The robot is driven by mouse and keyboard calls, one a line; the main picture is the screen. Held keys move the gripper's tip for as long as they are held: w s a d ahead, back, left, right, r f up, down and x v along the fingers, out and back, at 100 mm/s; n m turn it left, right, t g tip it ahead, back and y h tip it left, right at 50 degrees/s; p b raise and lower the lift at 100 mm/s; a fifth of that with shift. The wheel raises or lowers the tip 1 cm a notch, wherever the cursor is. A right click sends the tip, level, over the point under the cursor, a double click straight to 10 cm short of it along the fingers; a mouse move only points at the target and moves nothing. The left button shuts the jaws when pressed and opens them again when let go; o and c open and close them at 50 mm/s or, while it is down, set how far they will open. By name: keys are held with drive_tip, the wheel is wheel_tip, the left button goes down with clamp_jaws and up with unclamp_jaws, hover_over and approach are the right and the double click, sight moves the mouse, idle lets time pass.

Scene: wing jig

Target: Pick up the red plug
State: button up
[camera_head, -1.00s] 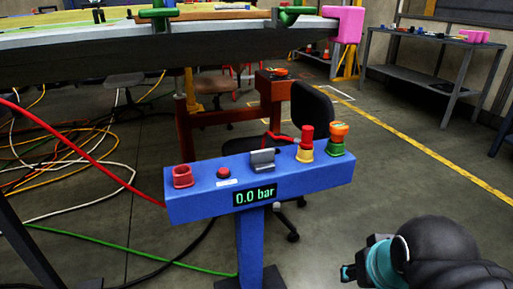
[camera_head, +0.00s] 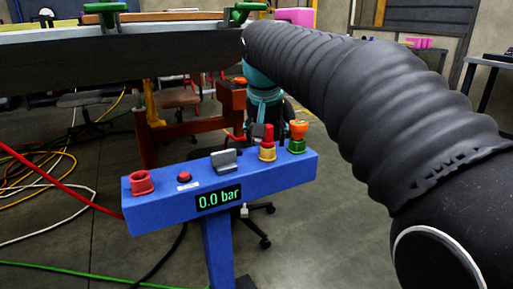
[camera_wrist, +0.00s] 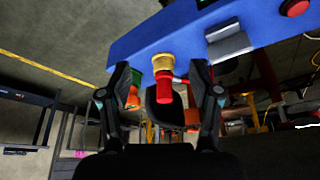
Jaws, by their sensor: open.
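The red plug (camera_head: 268,135) stands upright in a yellow socket (camera_head: 267,152) on the blue console (camera_head: 170,208). In the wrist view the picture is turned over, and the red plug (camera_wrist: 164,87) points down from its yellow socket (camera_wrist: 162,62). My gripper (camera_wrist: 160,75) is open, with one finger on each side of the plug in that view. I see no contact, and the remaining distance is hard to tell. In the head view my arm reaches beyond the console, and the fingers cannot be made out.
A green socket with an orange plug (camera_head: 298,129) stands close beside the red plug. A grey lever block (camera_head: 224,160), a red button (camera_head: 184,173) and a red socket (camera_head: 141,183) sit farther left. The grey wing (camera_head: 120,58) spans behind, above the console.

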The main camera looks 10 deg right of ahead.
sight(268, 126)
drive_tip(key=w+d+f, duration=0.1)
drive_tip(key=w, duration=0.4)
drive_tip(key=w+d+f, duration=0.1)
drive_tip(key=w+f, duration=0.1)
drive_tip(key=w, duration=0.3)
drive_tip(key=w+d+f, duration=0.1)
drive_tip(key=w, duration=0.4)
drive_tip(key=shift+d+f, duration=0.25)
drive_tip(key=shift+d, duration=0.05)
clamp_jaws()
